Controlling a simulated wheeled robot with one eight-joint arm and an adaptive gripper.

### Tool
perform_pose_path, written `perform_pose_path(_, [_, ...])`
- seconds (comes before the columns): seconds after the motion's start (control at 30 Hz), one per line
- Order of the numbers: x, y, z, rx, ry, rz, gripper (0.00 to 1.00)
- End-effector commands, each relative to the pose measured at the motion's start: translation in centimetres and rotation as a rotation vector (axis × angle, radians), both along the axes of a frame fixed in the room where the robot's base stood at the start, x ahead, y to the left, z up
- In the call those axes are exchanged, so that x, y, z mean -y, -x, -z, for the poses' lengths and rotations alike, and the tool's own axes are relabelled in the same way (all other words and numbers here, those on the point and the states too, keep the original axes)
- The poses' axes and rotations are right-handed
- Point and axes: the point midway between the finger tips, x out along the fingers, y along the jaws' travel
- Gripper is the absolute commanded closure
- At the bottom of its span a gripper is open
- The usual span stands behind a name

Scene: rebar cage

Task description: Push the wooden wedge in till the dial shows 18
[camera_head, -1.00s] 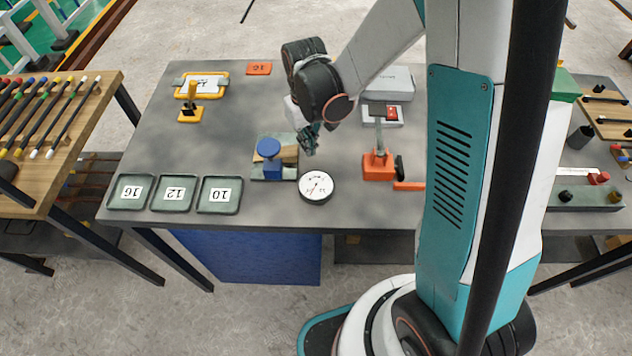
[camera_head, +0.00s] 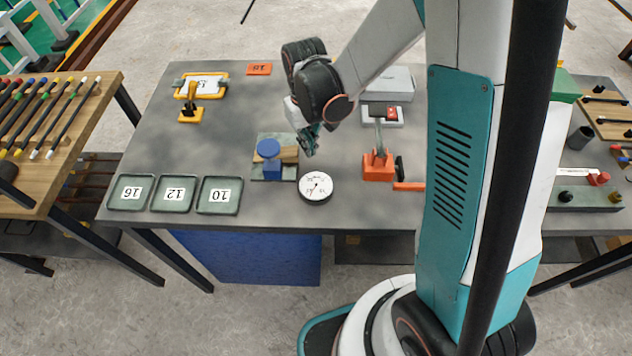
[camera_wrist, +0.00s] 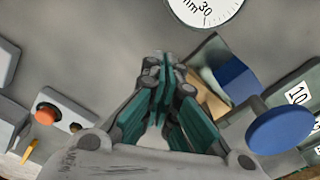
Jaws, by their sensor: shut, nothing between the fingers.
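The wooden wedge (camera_head: 288,154) lies in a small fixture with a blue round-topped block (camera_head: 268,150) on a grey-green base plate (camera_head: 290,174). In the wrist view the wedge (camera_wrist: 212,98) is to the right of my gripper (camera_wrist: 160,62), beside the blue block (camera_wrist: 238,78). My gripper (camera_head: 310,152) is shut and empty at the wedge's right side in the head view; I cannot tell whether it touches the wedge. The round white dial (camera_head: 316,186) lies just in front, and part of it (camera_wrist: 205,8) shows in the wrist view. Its needle is too small to read surely.
Three trays marked 16 (camera_head: 131,193), 12 (camera_head: 174,194) and 10 (camera_head: 219,195) stand at the front left. An orange stand (camera_head: 378,168) is to the right. A yellow-framed piece (camera_head: 202,84) and an orange tag (camera_head: 259,69) lie at the back left.

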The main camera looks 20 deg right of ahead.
Motion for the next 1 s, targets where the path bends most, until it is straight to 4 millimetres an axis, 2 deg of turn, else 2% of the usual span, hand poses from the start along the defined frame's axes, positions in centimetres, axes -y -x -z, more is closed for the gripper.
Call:
perform_pose_path(0.53, [0.0, 0.0, 1.8, 0.0, 0.0, 0.0, 1.0])
perform_pose_path(1.0, [0.0, 0.0, 1.8, 0.0, 0.0, 0.0, 1.0])
